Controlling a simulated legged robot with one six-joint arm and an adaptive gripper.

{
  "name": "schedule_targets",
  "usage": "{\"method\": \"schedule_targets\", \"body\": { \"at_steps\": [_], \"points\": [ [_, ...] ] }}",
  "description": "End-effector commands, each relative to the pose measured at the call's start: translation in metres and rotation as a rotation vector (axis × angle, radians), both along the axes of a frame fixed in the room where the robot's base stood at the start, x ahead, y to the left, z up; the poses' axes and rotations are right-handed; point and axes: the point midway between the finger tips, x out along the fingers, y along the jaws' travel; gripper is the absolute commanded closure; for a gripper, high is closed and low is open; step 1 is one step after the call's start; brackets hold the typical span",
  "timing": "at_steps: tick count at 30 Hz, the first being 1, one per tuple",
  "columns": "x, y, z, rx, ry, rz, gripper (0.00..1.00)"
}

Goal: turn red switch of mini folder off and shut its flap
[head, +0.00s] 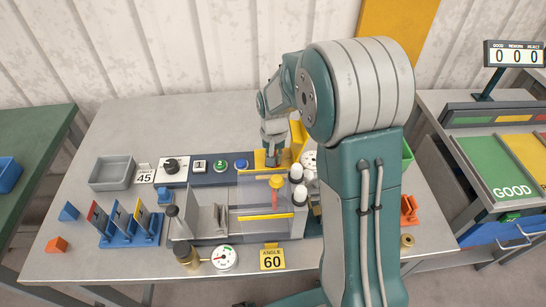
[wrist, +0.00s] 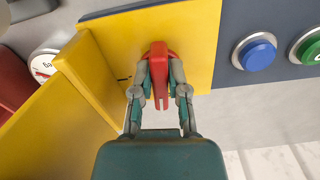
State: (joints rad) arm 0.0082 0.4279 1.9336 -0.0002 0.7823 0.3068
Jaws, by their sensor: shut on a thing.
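The red switch (wrist: 160,68) sits on a yellow plate (wrist: 197,40) in the wrist view; its handle points toward my gripper. My gripper (wrist: 159,82) is shut on the switch, one finger on each side of the handle. In the head view my gripper (head: 272,158) reaches down to the yellow plate (head: 259,157) at the back of the mini folder (head: 205,228), and the switch is hidden there. The yellow flap (head: 299,137) stands open to the right of the plate; in the wrist view the flap (wrist: 45,115) is at the left.
A blue button (wrist: 257,53) and a green button (wrist: 310,48) are beside the plate. A black knob (head: 170,165) is farther left on the panel. A gauge (head: 308,160) and white-capped parts (head: 298,182) crowd the flap's right side.

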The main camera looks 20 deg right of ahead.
Motion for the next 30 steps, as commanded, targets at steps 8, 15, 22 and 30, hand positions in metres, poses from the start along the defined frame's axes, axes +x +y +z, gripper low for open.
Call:
{"method": "schedule_targets", "body": {
  "at_steps": [8, 15, 22, 30],
  "points": [
    [0.0032, -0.0005, 0.0011, 0.0, -0.011, 0.106, 1.0],
    [0.0034, -0.0006, 0.0013, -0.001, -0.012, 0.134, 1.0],
    [0.0036, -0.0005, 0.0015, -0.001, -0.012, 0.136, 1.0],
    [0.0025, -0.0006, 0.0012, -0.001, -0.009, 0.135, 0.46]
  ]
}}
